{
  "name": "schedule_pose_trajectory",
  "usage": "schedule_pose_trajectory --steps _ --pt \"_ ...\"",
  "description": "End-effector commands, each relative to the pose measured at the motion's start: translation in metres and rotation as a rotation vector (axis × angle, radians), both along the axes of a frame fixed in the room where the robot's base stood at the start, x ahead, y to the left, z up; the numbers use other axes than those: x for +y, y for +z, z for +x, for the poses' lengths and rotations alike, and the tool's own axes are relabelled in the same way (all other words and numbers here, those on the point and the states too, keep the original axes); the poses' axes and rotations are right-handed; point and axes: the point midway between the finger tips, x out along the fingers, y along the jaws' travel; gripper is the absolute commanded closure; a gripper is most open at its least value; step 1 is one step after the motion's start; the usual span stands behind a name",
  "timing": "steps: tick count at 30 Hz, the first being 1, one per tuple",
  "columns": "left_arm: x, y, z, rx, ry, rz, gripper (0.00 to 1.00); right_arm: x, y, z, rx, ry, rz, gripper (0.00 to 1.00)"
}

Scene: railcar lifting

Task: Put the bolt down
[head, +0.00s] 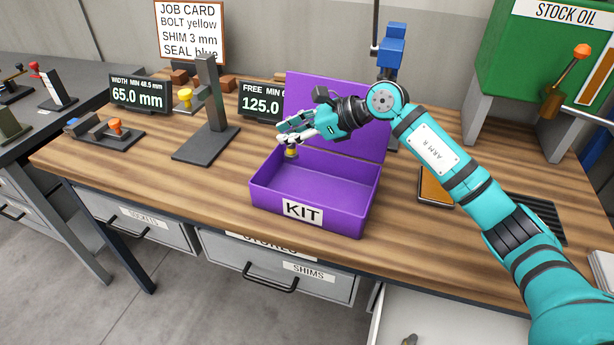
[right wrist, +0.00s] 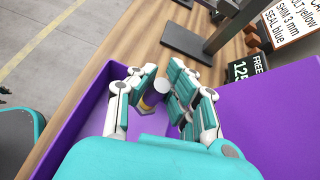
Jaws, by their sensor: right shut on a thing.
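My right gripper (head: 289,138) is shut on a small bolt (head: 291,152) with a yellow part. It holds the bolt over the back left of the open purple KIT box (head: 336,223). In the right wrist view, the bolt (right wrist: 160,85) shows a pale round end between the fingers of the right gripper (right wrist: 157,92), with a yellow band lower down. The box floor that shows looks empty. The far part of the box is hidden behind the gripper. My left gripper is in neither view.
The purple lid (head: 330,100) stands open behind the box. A job card (head: 190,30) reads BOLT yellow. The wooden bench (head: 180,190) is clear in front left.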

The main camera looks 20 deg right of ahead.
Motion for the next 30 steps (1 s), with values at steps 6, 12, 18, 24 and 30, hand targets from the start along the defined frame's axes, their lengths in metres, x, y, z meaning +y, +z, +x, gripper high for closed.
schedule_pose_trajectory --steps 6,12,18,24,30 --pt "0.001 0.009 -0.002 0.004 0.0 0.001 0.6 0.0 -0.034 -0.001 0.006 0.0 0.001 1.0" --pt "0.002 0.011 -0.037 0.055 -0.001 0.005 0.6 0.0 -0.059 -0.001 0.001 0.0 0.003 1.0" --pt "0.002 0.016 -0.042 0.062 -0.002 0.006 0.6 0.001 -0.085 -0.001 0.005 -0.001 0.003 1.0" --pt "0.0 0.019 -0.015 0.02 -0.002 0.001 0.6 0.0 -0.099 -0.001 -0.001 -0.001 0.002 1.0" --pt "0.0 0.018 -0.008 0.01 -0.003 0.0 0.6 0.0 -0.099 -0.001 -0.002 0.0 0.0 1.0"
